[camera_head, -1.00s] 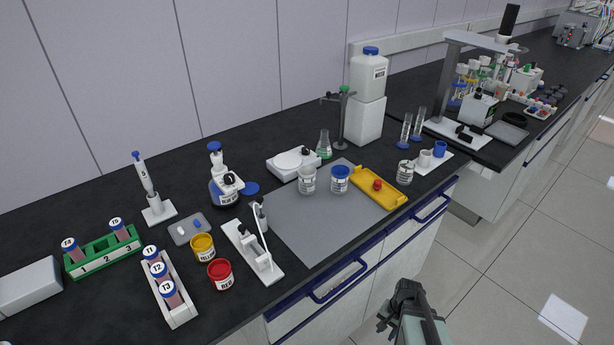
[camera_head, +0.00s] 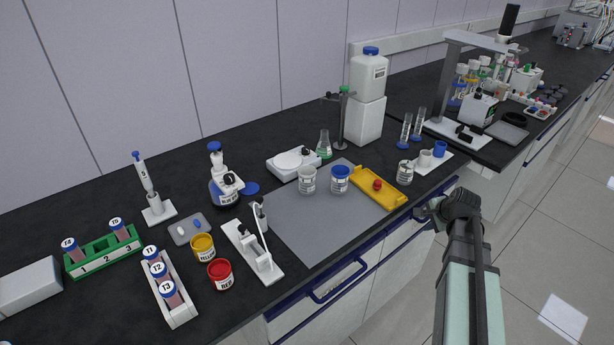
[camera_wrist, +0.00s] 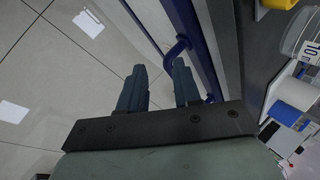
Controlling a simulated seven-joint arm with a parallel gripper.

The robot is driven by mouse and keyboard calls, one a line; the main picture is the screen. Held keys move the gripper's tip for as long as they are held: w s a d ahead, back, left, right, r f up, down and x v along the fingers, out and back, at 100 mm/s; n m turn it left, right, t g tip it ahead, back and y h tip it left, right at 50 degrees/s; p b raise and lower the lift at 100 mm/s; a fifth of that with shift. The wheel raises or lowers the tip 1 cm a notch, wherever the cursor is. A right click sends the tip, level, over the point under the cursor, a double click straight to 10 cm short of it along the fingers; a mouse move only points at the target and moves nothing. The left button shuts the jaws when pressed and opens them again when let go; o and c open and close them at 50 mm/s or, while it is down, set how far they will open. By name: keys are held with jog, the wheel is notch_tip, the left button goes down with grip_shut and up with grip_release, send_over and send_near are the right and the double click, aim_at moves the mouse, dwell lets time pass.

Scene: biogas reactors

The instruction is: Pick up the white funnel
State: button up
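A small white cup-like piece, which looks like the white funnel (camera_head: 425,158), stands on a white tray (camera_head: 434,167) at the right part of the bench. A similar blue piece (camera_head: 440,149) stands just right of it. In the wrist view the white piece (camera_wrist: 297,92) and the blue piece (camera_wrist: 285,114) show at the right edge, partly cut off. My gripper (camera_head: 422,211) is in front of the bench edge, below and apart from the white piece. In the wrist view my gripper (camera_wrist: 158,67) has its two fingers spread with nothing between them.
A labelled clear jar (camera_head: 405,172) stands just left of the white tray, and a yellow tray (camera_head: 378,188) lies further left. Blue drawer handles (camera_head: 433,208) stick out near my gripper; one handle (camera_wrist: 176,50) shows beyond the fingertips. The floor in front is clear.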

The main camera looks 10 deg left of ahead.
jog(key=w+a+r+m+t, duration=0.1)
jog(key=w+a+r, duration=0.1)
jog(key=r, duration=0.4)
jog(key=w+a+r, duration=0.2)
jog(key=r, duration=0.4)
jog(key=s+a+r+n+g+y, duration=0.1)
jog(key=s+a+r, duration=0.1)
jog(key=a+r, duration=0.5)
jog(key=s+a+r+g+y, duration=0.2)
jog(key=a+r, duration=0.1)
jog(key=a, duration=0.8)
jog(key=s+a+r+n+g+y, duration=0.1)
jog(key=a+r, duration=0.4)
jog(key=a, duration=0.4)
send_near(305, 171)
jog(key=shift+s+a+f, duration=0.95)
jog(key=shift+a+f, duration=0.25)
jog(key=shift+f, duration=1.3)
grip_shut()
